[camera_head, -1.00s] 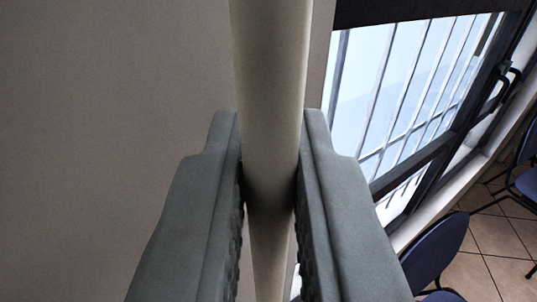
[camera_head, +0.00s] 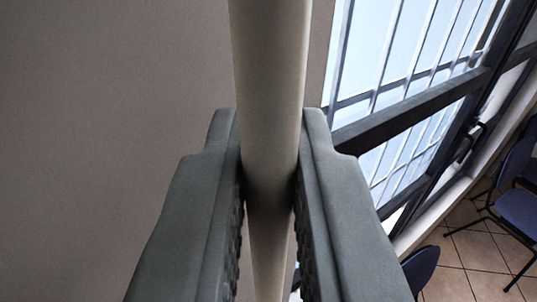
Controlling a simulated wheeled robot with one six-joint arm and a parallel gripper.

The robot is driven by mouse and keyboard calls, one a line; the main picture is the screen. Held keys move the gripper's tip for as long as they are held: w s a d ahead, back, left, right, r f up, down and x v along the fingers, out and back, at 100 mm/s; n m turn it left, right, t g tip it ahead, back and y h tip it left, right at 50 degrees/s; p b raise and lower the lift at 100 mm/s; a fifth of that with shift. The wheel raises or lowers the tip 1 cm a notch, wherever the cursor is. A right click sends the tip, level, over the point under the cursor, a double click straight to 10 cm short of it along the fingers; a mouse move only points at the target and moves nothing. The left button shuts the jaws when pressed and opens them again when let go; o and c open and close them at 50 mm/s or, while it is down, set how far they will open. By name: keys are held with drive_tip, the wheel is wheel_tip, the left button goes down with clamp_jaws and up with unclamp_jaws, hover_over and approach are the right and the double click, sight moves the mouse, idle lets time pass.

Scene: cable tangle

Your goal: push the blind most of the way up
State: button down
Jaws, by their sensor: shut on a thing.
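My gripper (camera_head: 268,150) is shut on a round cream bar (camera_head: 270,60). I cannot tell whether this bar belongs to the blind. No blind slats or cloth are clearly visible. A window (camera_head: 400,60) with white bars behind the glass and a dark frame shows tilted at the right.
A plain grey-beige surface (camera_head: 100,120) fills the left. Dark blue chairs stand at the right edge (camera_head: 515,205) and at the bottom (camera_head: 421,272), on a tiled floor (camera_head: 465,284). A window handle (camera_head: 468,142) sticks out from the dark frame.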

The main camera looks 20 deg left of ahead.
drive_tip(key=shift+r, duration=1.25)
drive_tip(key=c, duration=1.5)
unclamp_jaws()
drive_tip(key=shift+c, duration=0.2)
drive_tip(key=shift+s, duration=0.1)
drive_tip(key=v, duration=1.7)
